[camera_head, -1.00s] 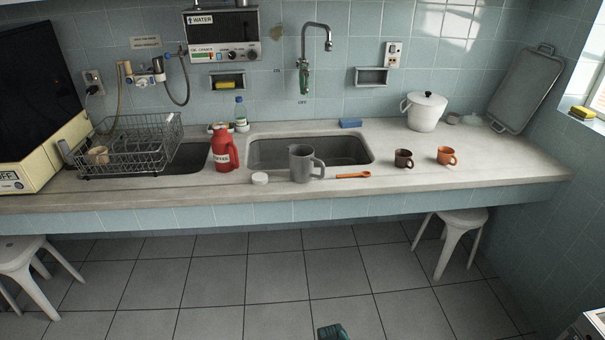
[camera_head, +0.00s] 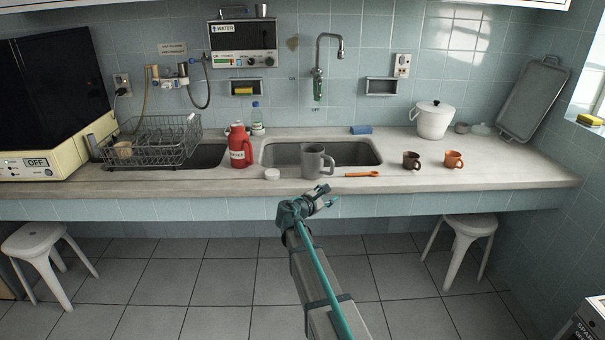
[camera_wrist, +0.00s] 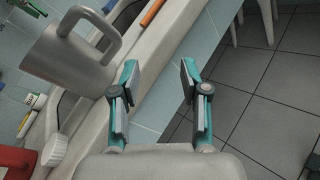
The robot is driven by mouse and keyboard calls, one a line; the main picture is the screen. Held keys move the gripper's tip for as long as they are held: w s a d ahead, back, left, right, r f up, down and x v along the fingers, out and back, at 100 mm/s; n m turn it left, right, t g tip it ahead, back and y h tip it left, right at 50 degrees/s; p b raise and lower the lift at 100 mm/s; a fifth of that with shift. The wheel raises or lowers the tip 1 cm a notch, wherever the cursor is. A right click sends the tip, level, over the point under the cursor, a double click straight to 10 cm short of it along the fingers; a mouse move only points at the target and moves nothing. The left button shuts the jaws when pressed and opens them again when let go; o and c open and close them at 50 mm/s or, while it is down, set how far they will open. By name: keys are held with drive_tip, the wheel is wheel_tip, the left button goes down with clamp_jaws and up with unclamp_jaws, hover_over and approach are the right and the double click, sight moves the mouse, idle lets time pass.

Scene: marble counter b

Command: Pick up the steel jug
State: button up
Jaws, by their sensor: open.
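The steel jug (camera_head: 314,161) is a grey, open-topped jug standing upright on the counter in front of the sink, its handle on the right. My gripper (camera_head: 328,199) is in front of the counter edge, below and slightly right of the jug. In the wrist view my gripper (camera_wrist: 158,72) is open, with nothing between its fingers and apart from the jug.
A brown mug (camera_head: 411,160) and an orange mug (camera_head: 453,160) are further right. The sink (camera_head: 350,153) lies behind.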

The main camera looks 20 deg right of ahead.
sight(332, 172)
drive_tip(key=w+a+r+n+t, duration=0.25)
drive_tip(key=r+n, duration=0.25)
drive_tip(key=n, duration=0.3)
drive_tip(key=shift+h, duration=0.3)
drive_tip(key=p+x, duration=0.1)
drive_tip(key=x, duration=0.9)
drive_tip(key=shift+w+d, duration=0.3)
clamp_jaws()
